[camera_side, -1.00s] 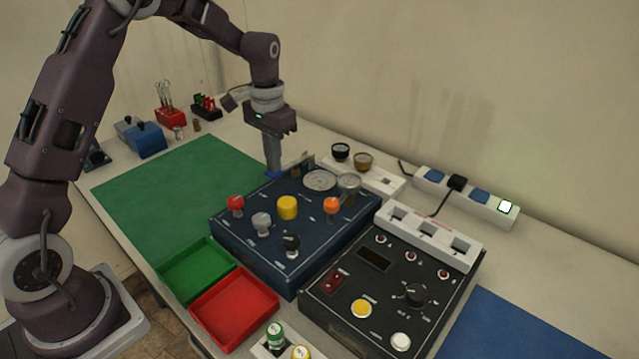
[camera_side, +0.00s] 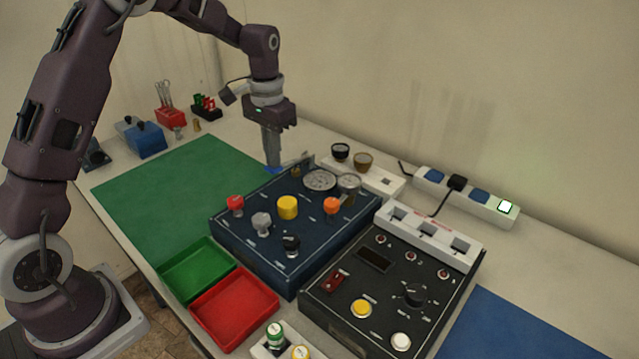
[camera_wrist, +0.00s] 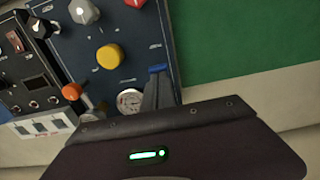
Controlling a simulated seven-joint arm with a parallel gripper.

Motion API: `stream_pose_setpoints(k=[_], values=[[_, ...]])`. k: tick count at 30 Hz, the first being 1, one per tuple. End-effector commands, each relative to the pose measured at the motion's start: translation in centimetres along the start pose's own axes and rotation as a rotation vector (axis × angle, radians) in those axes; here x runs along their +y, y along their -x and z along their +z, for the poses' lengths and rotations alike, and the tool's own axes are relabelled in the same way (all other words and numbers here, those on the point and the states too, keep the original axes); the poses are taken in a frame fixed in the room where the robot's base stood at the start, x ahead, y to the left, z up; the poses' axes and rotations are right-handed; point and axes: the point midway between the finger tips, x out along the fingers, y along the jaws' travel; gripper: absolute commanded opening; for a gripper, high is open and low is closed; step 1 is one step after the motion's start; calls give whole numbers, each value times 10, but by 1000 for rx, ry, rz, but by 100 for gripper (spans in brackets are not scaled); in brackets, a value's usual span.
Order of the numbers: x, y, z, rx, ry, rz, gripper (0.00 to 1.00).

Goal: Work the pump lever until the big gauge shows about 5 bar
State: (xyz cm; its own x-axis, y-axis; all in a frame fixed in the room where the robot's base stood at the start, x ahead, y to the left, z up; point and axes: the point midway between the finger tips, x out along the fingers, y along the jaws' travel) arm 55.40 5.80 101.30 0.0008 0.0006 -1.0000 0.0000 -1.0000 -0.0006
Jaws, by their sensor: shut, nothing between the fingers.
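The dark blue pump console (camera_side: 262,250) stands mid-table. The big gauge (camera_side: 319,180) sits at its back edge, beside a smaller gauge (camera_side: 348,183). The big gauge also shows in the wrist view (camera_wrist: 130,101), partly hidden by my gripper; its needle is too small to read. My gripper (camera_side: 272,168) is shut and points down at the console's back left corner. A blue piece (camera_wrist: 157,69) shows at the fingertips; I cannot tell whether it is a finger pad or part of the lever. The pump lever is not clearly made out.
The console carries red (camera_side: 235,203), yellow (camera_side: 287,207), orange (camera_side: 331,205), grey and black knobs. A black control box (camera_side: 330,312) stands to the right. Green (camera_side: 195,270) and red (camera_side: 235,308) trays lie in front. The green mat (camera_side: 165,195) is clear.

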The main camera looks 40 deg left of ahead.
Motion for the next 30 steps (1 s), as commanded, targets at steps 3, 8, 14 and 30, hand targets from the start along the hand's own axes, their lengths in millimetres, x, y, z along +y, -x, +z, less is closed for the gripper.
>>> stream_pose_setpoints(k=[3,8,14,30], values=[[0,-7,0,-2,0,0,0],[0,-15,1,-3,0,1,0],[0,-25,0,-1,0,0,0],[0,-3,0,1,0,0,0]])
